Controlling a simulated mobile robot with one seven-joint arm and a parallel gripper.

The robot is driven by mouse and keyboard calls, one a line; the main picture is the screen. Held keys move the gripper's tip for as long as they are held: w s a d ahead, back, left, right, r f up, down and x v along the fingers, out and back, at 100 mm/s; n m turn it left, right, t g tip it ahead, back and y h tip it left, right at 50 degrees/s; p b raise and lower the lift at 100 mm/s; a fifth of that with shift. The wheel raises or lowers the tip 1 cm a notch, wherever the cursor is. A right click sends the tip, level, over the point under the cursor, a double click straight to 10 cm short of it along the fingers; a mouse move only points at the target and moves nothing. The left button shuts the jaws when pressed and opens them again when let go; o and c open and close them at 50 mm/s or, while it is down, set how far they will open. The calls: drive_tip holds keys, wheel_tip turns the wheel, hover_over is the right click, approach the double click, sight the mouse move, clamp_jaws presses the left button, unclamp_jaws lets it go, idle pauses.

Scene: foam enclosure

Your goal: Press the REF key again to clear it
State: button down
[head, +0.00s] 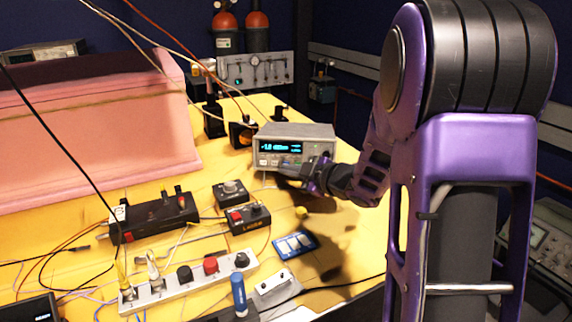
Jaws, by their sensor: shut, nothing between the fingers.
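The instrument (292,141) with the lit cyan display (283,147) is a grey box on the yellow table. A row of small keys runs along its front below the display. The key labels are too small to read, so I cannot tell which one is REF. My gripper (312,182) is shut and empty at the lower right of the instrument's front panel. It partly covers that corner of the panel. I cannot tell whether a fingertip touches a key.
A pink foam block (95,135) stands at the left. Black control boxes (248,218), a white power strip (185,284) and a blue card (295,246) lie in front of the instrument. Cables hang and trail across the left side. Some bare yellow table (350,235) lies below my arm.

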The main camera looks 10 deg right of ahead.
drive_tip(key=shift+s+a+r, duration=0.15)
drive_tip(key=shift+s+a, duration=0.1)
drive_tip(key=shift+s, duration=0.5)
drive_tip(key=shift+s+a+r, duration=0.2)
drive_tip(key=shift+s, duration=0.55)
drive_tip(key=shift+s+a+r, duration=0.15)
drive_tip(key=shift+s+a, duration=0.1)
drive_tip(key=shift+s, duration=0.5)
